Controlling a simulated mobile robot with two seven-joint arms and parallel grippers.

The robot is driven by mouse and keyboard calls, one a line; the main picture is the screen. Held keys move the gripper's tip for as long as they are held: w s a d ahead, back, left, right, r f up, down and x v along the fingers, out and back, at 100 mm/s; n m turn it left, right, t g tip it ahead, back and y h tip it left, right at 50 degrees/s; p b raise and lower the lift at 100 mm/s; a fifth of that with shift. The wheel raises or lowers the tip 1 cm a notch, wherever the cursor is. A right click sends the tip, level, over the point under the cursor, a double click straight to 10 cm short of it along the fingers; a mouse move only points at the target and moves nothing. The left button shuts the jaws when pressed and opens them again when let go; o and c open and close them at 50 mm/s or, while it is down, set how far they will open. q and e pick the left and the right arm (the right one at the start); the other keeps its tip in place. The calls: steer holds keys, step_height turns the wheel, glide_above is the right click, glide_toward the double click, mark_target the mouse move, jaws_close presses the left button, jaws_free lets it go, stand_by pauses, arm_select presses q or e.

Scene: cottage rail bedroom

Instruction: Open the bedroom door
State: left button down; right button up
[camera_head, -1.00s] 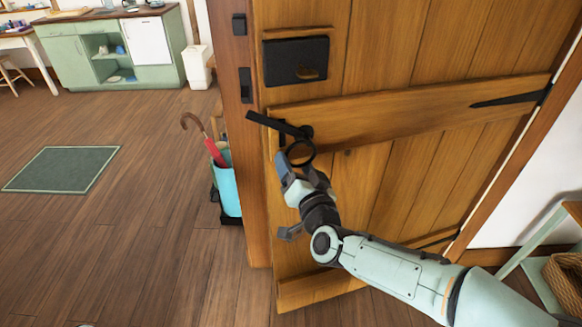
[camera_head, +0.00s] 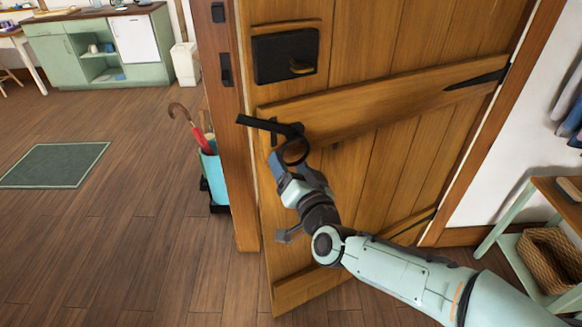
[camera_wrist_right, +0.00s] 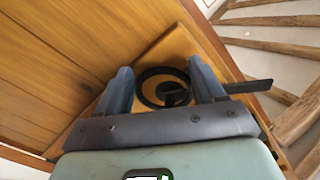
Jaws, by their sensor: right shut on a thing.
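The wooden plank bedroom door (camera_head: 400,60) stands slightly ajar, its lower free edge swung out nearer to me than the door frame (camera_head: 232,180). A black ring handle (camera_head: 306,150) and a black latch bar (camera_head: 262,124) are near its free edge. My right gripper (camera_head: 285,168) is shut on the ring handle. In the right wrist view the two fingers stand on either side of the ring (camera_wrist_right: 141,88), close to the door face. The left gripper is not in view.
A blue umbrella stand (camera_head: 214,178) with a red umbrella is just beyond the frame at left. A green bench (camera_head: 505,225) with a wicker basket (camera_head: 550,260) stands at right. The wooden floor in front of the door's lower edge looks clear.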

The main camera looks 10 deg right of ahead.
steer(key=shift+w+d+r, duration=0.2)
steer(key=shift+d+r, duration=0.05)
steer(key=shift+r, duration=0.3)
steer(key=o, duration=1.3)
steer(key=shift+s, duration=0.1)
steer(key=shift+a+f, duration=0.1)
steer(key=shift+f, duration=0.05)
steer(key=s, duration=0.4)
steer(key=s+d, duration=0.1)
steer(key=s, duration=0.4)
steer(key=s+d, duration=0.1)
steer(key=s, duration=0.3)
steer(key=shift+s+d, duration=0.1)
steer(key=shift+s, duration=0.05)
